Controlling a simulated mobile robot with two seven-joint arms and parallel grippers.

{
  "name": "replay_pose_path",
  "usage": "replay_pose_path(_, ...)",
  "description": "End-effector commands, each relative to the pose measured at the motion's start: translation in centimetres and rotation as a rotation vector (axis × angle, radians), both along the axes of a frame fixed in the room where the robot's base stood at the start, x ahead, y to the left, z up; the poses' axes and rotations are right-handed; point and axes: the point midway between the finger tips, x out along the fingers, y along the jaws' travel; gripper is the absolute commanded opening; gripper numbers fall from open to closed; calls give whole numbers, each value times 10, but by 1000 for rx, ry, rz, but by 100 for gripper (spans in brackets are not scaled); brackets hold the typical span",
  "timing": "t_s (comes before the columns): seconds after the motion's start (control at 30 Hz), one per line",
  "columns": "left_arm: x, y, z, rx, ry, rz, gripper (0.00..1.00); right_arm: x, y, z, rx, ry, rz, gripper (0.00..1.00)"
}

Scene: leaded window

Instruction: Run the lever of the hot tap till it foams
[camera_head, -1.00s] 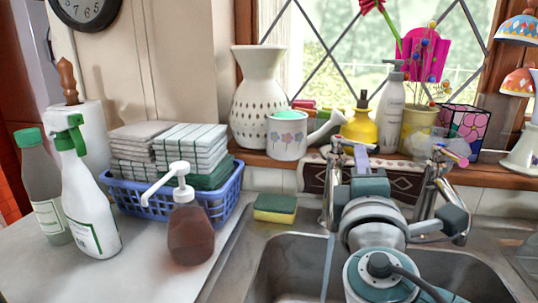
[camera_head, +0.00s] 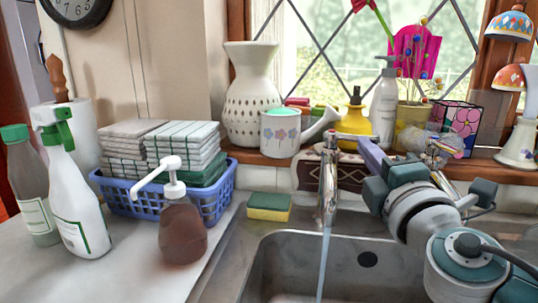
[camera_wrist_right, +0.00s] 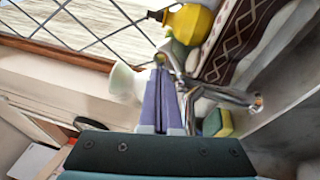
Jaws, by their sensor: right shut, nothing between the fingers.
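The left chrome tap (camera_head: 328,180) has a red mark on its top and stands at the sink's back edge. A thin pale stream of water (camera_head: 323,265) runs from it. In the head view my right gripper (camera_head: 364,142) has its purple fingers shut and empty, just right of the tap's top. In the right wrist view the shut fingers (camera_wrist_right: 160,82) point at the upper part of the chrome tap (camera_wrist_right: 215,95). I cannot tell whether they touch its lever. My left gripper is not in view.
A second tap (camera_head: 442,150) stands behind my right arm. The steel sink (camera_head: 275,262) is open below. A sponge (camera_head: 269,206), brown soap dispenser (camera_head: 183,232) and blue basket (camera_head: 222,196) are left of it. A watering can (camera_head: 281,135) and vases line the sill.

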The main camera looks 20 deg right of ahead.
Motion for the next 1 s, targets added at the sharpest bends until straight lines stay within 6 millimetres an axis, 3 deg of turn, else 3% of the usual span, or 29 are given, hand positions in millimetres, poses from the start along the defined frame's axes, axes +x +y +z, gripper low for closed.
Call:
replay_pose_path(0.1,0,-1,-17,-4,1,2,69,0,-9,-5,-7,0,75,0)
replay_pose_path(0.3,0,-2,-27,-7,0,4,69,1,-17,-3,0,-2,124,0)
replay_pose_path(1.0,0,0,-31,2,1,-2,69,3,-23,0,0,-1,120,0)
